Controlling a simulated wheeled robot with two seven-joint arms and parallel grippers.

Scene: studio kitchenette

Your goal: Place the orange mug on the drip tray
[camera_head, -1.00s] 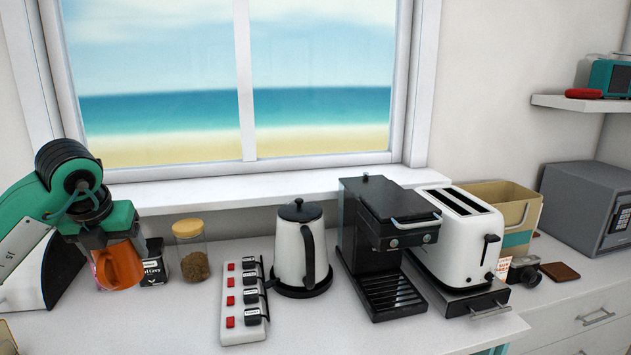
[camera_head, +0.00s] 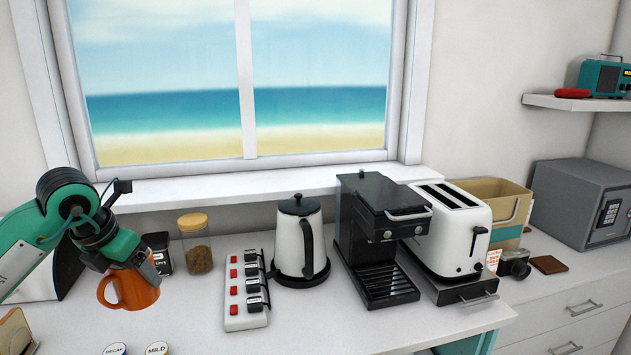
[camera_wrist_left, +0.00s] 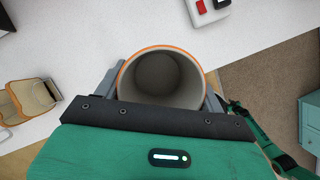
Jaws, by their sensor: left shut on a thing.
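The orange mug (camera_head: 130,289) is at the left of the head view, upright, with its handle toward the left. My left gripper (camera_head: 150,272) is shut on the mug from above. In the left wrist view the mug (camera_wrist_left: 163,78) shows its open, empty inside between the two fingers. I cannot tell whether its base touches the counter. The drip tray (camera_head: 388,285) is the black slatted tray at the foot of the black coffee machine (camera_head: 376,225), and nothing stands on it. My right gripper is not in view.
A power strip (camera_head: 243,290) with red switches and a white kettle (camera_head: 299,240) stand between the mug and the coffee machine. A glass jar (camera_head: 196,247) and a dark tin (camera_head: 157,254) stand behind the mug. Two round lids or pods (camera_head: 157,349) lie in front. A toaster (camera_head: 450,230) is right of the machine.

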